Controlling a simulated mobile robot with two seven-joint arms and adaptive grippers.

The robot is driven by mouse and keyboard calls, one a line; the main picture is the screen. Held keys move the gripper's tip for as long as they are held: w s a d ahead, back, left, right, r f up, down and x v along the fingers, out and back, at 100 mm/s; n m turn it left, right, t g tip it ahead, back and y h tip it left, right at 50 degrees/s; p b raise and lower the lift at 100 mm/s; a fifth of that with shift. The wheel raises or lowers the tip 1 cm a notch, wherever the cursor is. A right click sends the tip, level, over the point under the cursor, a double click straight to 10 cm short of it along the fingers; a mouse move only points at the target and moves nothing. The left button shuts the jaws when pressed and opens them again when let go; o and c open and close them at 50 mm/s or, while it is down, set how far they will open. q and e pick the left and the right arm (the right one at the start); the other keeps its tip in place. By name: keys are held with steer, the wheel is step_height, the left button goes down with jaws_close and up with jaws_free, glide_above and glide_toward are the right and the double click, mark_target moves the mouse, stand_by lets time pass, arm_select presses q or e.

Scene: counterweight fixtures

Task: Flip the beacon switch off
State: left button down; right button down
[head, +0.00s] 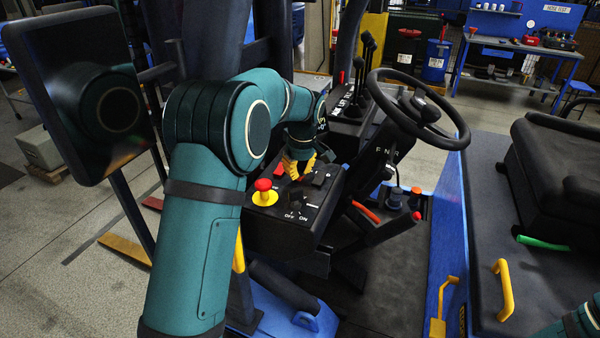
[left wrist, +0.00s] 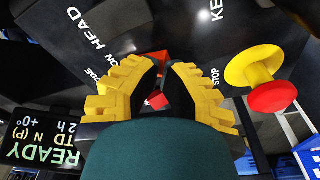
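My left gripper (head: 298,165) has yellow fingers and is low over the dark console (head: 262,230) beside the steering wheel. In the left wrist view its fingertips (left wrist: 164,66) come close together over the panel, with a narrow gap. A small red part (left wrist: 157,101) shows between the fingers, and an orange-red part (left wrist: 152,57) lies just beyond the tips. I cannot tell whether they grip anything. A black rotary switch (head: 296,205) marked OFF and ON sits in front of the gripper. No label reading beacon is legible, so I cannot tell which switch it is. My right gripper is out of view.
A red stop button on a yellow base (head: 264,190) stands left of the gripper, and shows close to the right finger in the left wrist view (left wrist: 262,80). The steering wheel (head: 455,140) and black levers (head: 362,70) rise behind. A dark display (head: 85,95) stands left.

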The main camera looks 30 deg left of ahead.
arm_select(q)
steer(key=shift+s+f+b, duration=0.1)
steer(key=shift+f+b, duration=0.2)
steer(key=shift+f, duration=0.2)
steer(key=shift+r, duration=0.15)
step_height(320, 180, up, 5)
steer(key=p, duration=0.4)
steer(key=shift+r+p, duration=0.3)
steer(key=shift+r, duration=0.6)
steer(key=shift+f, duration=0.1)
